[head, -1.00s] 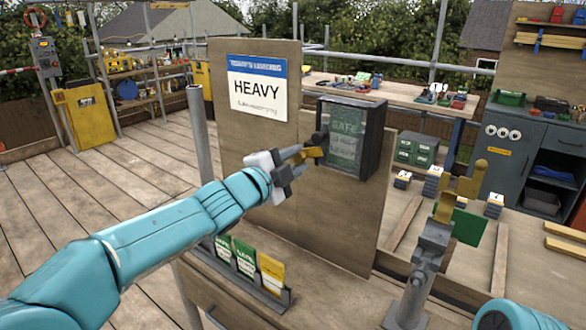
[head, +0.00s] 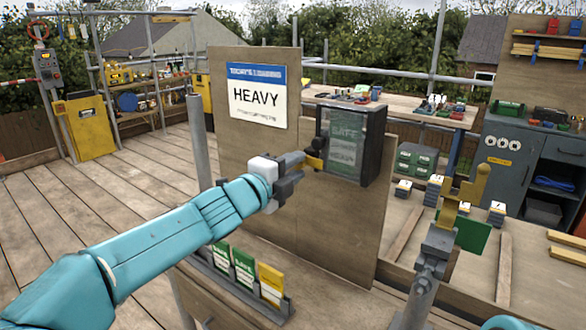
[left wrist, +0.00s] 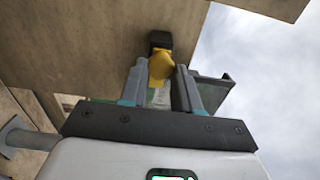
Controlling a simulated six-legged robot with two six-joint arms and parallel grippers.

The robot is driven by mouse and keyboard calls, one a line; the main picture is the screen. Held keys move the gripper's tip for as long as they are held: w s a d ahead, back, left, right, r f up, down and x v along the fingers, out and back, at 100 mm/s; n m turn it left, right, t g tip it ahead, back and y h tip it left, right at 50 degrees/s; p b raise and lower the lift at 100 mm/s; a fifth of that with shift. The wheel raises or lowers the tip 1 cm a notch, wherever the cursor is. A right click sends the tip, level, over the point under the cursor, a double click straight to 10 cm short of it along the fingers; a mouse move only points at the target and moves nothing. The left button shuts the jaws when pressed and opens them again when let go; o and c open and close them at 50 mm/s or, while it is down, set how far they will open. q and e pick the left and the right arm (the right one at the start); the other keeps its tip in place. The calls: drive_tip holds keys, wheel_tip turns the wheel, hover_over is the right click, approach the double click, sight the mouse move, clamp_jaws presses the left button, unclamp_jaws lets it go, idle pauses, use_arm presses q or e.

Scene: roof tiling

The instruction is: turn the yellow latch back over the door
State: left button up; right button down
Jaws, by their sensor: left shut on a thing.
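The yellow latch (head: 314,162) is at the left edge of the dark display case, partly hidden by my gripper. My left gripper (head: 300,160) is shut on the latch. In the left wrist view the yellow latch (left wrist: 160,66) sits between the two fingers (left wrist: 160,85), with a dark pivot block above it. The case's clear door (head: 343,146) shows a green card reading SAFE behind it and looks closed. I cannot tell exactly how far the latch overlaps the door. My right gripper is not clearly seen.
The case hangs on a wooden board (head: 330,220) with a HEAVY sign (head: 257,97). A rack of green and yellow cards (head: 243,268) stands below. A grey post with a yellow lever (head: 466,195) stands at the right, near a green plate. A grey pole (head: 198,140) is left of the board.

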use_arm(q)
drive_tip(key=shift+r, duration=0.15)
drive_tip(key=o, duration=0.8)
drive_tip(key=shift+o, duration=1.2)
drive_tip(key=shift+w, duration=0.1)
drive_tip(key=b+v, duration=0.2)
drive_tip(key=v, duration=1.4)
drive_tip(key=shift+a, duration=0.1)
